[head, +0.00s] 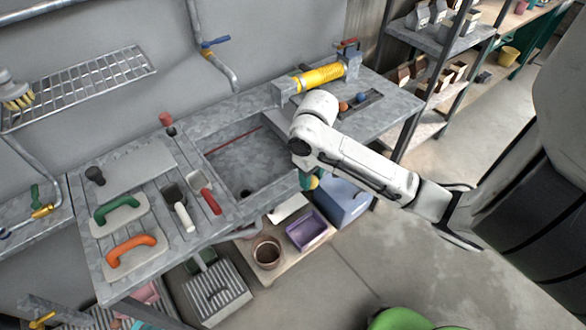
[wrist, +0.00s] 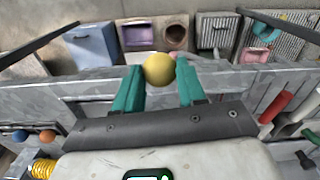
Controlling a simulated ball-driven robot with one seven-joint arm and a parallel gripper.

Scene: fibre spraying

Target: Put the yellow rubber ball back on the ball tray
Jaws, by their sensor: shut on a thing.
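My gripper is shut on the yellow rubber ball (wrist: 159,69), which sits between its two green fingers (wrist: 160,84) in the wrist view. In the head view the gripper (head: 308,180) points down at the front edge of the bench, and a bit of the yellow ball (head: 314,184) shows below it. The ball tray (head: 374,97) is a dark narrow strip on the right part of the bench, behind my arm. An orange ball (head: 343,107) and a blue ball (head: 361,97) sit on it; both also show at the left of the wrist view.
A sink basin (head: 240,165) lies left of my gripper. A yellow coiled hose (head: 318,77) is behind the tray. Trowels and floats (head: 130,247) cover the bench's left side. Below the bench stand a blue bin (head: 345,200), a purple crate (head: 307,231) and a brown pot (head: 267,252).

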